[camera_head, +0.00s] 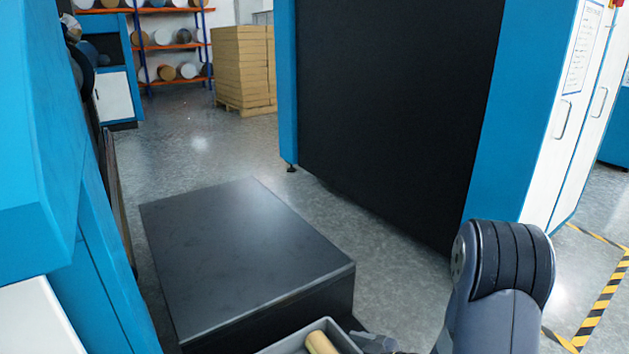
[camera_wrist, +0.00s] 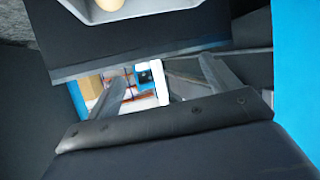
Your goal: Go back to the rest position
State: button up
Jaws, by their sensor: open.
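My gripper (camera_wrist: 163,82) is open in the wrist view, with its two grey fingers spread apart and nothing visible between them. In the head view, my arm comes up at the lower right, and a small grey part beside the tray may belong to my gripper. A grey tray (camera_head: 291,336) shows at the bottom edge of the head view with a tan roll (camera_head: 319,343) in it. The tray (camera_wrist: 136,13) also shows at the top of the wrist view, with the roll (camera_wrist: 110,4) cut off by the frame.
A low black platform (camera_head: 245,255) lies ahead of the tray. A tall blue and black machine (camera_head: 395,110) stands behind it, and blue machinery (camera_head: 30,180) fills the left side. Stacked boxes (camera_head: 243,65) and a roll rack (camera_head: 172,48) stand far back. Grey floor is open between.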

jog(key=b+x, duration=0.4)
jog(key=x, duration=0.6)
jog(key=shift+w+a+r+p, duration=0.1)
jog(key=shift+a+r+p, duration=0.05)
jog(key=shift+r+p, duration=0.9)
jog(key=shift+w+a+r+p, duration=0.15)
jog(key=shift+r+p, duration=0.8)
jog(key=shift+p, duration=0.15)
